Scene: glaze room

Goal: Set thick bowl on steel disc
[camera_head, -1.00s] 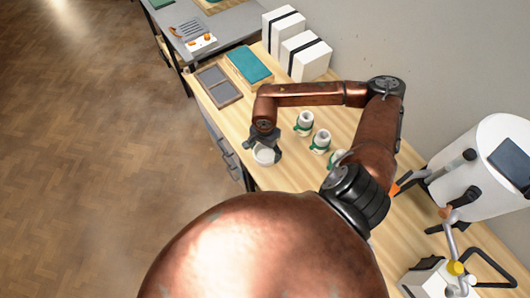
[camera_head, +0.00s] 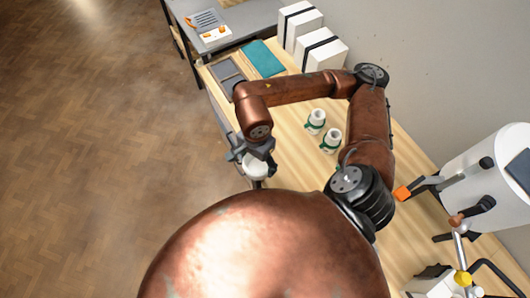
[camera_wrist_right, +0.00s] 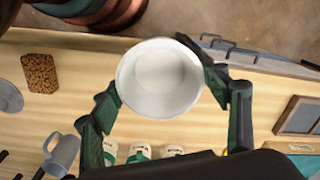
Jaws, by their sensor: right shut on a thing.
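The thick white bowl (camera_wrist_right: 160,78) is held between the fingers of my right gripper (camera_wrist_right: 158,92) in the right wrist view, seen from above into its empty inside. In the head view the bowl (camera_head: 256,168) is below my right gripper (camera_head: 252,152), at the front edge of the wooden table. The gripper is shut on the bowl's sides. A grey round disc (camera_wrist_right: 8,97), likely the steel disc, lies on the table at the left edge of the wrist view, partly cut off and apart from the bowl. I cannot make it out in the head view. My left gripper is not in view.
White bottles with green bands (camera_head: 316,122) stand on the wooden table (camera_head: 290,125). In the wrist view a grey mug (camera_wrist_right: 62,152) and a brown speckled block (camera_wrist_right: 40,73) lie toward the disc. White boxes (camera_head: 325,50) and a large white cylinder (camera_head: 485,165) stand along the wall.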

